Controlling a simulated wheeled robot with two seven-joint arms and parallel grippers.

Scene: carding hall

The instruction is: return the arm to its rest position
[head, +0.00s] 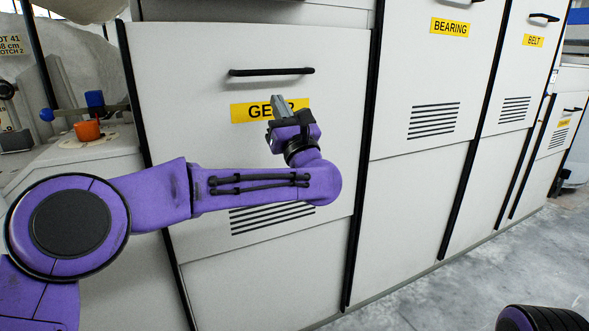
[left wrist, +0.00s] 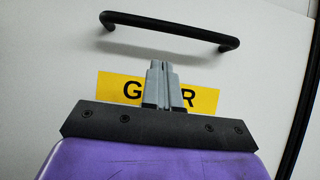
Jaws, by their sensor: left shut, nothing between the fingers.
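My left arm is purple and reaches in from the left in the head view, bent in front of a white cabinet panel (head: 340,110). My left gripper (head: 281,103) is shut and empty. It is in front of the yellow label (head: 239,113), partly hiding its letters. In the left wrist view the shut grey fingers (left wrist: 160,78) cover the middle of the same label and point up toward the black bar handle (left wrist: 170,30). The handle (head: 272,71) is above the fingertips, and the fingers appear apart from it. My right gripper is not in view.
More white panels labelled BEARING (head: 450,27) and BELT (head: 533,41) stand to the right. At left, a worktop (head: 40,157) holds an orange cup-like part (head: 87,131) and a blue-ended piece (head: 95,98).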

